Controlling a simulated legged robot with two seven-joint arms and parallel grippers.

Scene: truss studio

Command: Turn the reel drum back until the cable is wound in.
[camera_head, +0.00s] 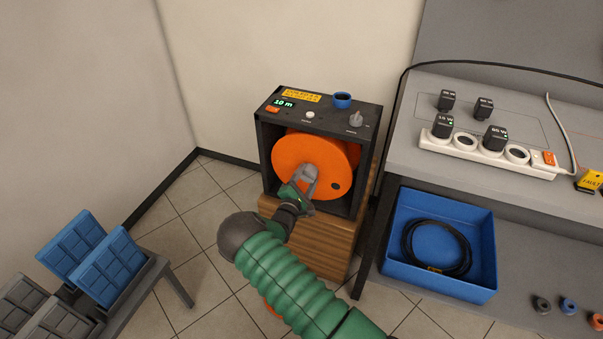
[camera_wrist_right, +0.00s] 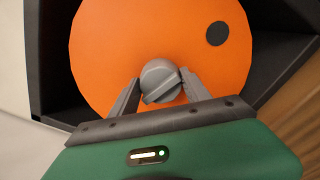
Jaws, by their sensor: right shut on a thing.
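The orange reel drum (camera_head: 298,152) sits inside a black open-fronted housing (camera_head: 370,165) in the head view. The drum face (camera_wrist_right: 110,50) fills the upper middle of the right wrist view, with a dark round spot (camera_wrist_right: 216,34) at its upper right. My right gripper (camera_head: 307,182) is at the drum's front. In the right wrist view its two fingers (camera_wrist_right: 157,88) are shut on a grey knob (camera_wrist_right: 158,76) at the drum's face. A small display (camera_head: 284,103) on the housing top reads 10 m. No cable shows on the drum. My left gripper is not in view.
The housing stands on a wooden cabinet (camera_head: 330,250). A grey bench (camera_head: 400,125) to the right carries a power strip (camera_head: 487,153) with black plugs. A blue tray (camera_head: 400,265) with a coiled black cable (camera_head: 408,240) is below. Blue panels (camera_head: 108,268) stand at lower left.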

